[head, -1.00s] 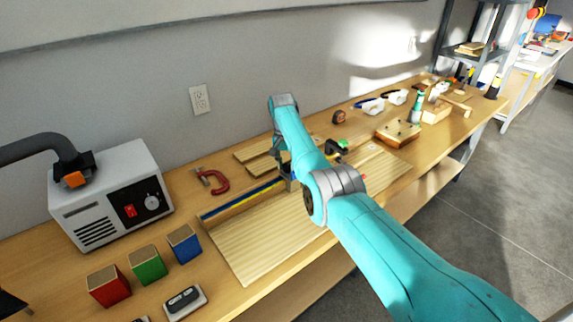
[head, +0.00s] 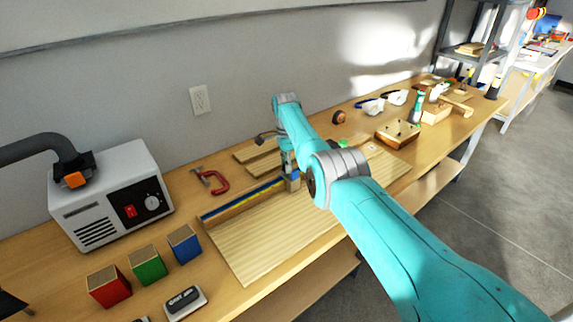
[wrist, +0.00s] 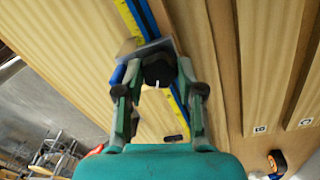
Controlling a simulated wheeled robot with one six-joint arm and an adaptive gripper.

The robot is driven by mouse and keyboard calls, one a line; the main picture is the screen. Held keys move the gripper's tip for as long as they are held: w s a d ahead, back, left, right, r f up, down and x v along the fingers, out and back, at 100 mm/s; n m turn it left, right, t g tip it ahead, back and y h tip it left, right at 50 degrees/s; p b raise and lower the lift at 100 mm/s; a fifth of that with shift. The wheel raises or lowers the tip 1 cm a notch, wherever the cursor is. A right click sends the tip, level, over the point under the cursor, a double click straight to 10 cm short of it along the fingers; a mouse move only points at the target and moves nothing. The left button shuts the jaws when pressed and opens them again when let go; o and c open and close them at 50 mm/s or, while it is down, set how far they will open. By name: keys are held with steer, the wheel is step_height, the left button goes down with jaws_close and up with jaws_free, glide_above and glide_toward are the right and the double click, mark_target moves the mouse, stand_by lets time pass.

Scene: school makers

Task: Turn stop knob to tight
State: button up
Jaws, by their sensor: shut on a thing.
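The stop knob (wrist: 158,70) is a black round knob with a white pointer line, seen in the wrist view on a stop with a grey plate (wrist: 147,49). The stop sits on the blue and yellow fence rail (wrist: 134,22). The pointer line points toward the bottom of the wrist view. I cannot read a tight mark.
A pale wooden board (head: 265,240) lies in front of the rail. A red clamp (head: 215,182) lies to the left of my gripper. Red, green and blue blocks (head: 184,243) and a white machine (head: 110,195) stand farther left. A wooden block with pegs (head: 398,133) is to the right.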

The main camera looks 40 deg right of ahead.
steer(key=m, duration=0.4)
steer(key=shift+m, duration=0.3)
steer(key=m, duration=0.3)
steer(key=shift+m, duration=0.3)
steer(key=m, duration=0.3)
steer(key=shift+d+m+t+y, duration=0.1)
steer(key=shift+m+t+y, duration=0.2)
steer(key=shift+m, duration=1.8)
steer(key=o, duration=1.1)
steer(key=shift+o, duration=0.2)
steer(key=shift+r, duration=0.1)
